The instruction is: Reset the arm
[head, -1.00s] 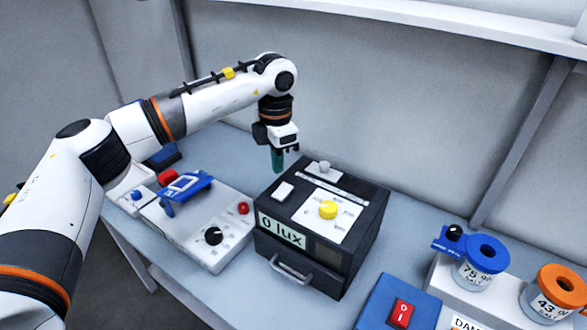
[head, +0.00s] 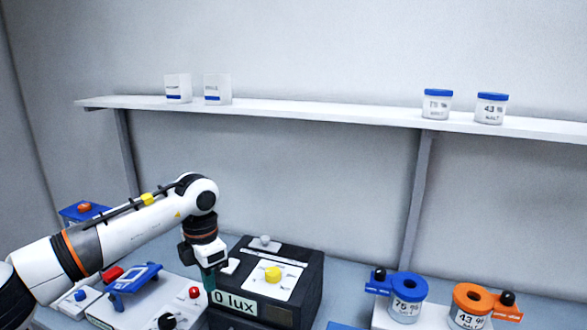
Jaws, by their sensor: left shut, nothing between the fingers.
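My left arm comes in from the left in the head view. Its gripper (head: 208,280) points down, shut and empty, with greenish fingers. Whether the fingers touch the box cannot be told. My right gripper is not in view.
A white device (head: 140,308) with a blue clamp (head: 134,279) stands left of the box. Salt jars with a blue ring (head: 408,284) and an orange ring (head: 473,296) stand at right.

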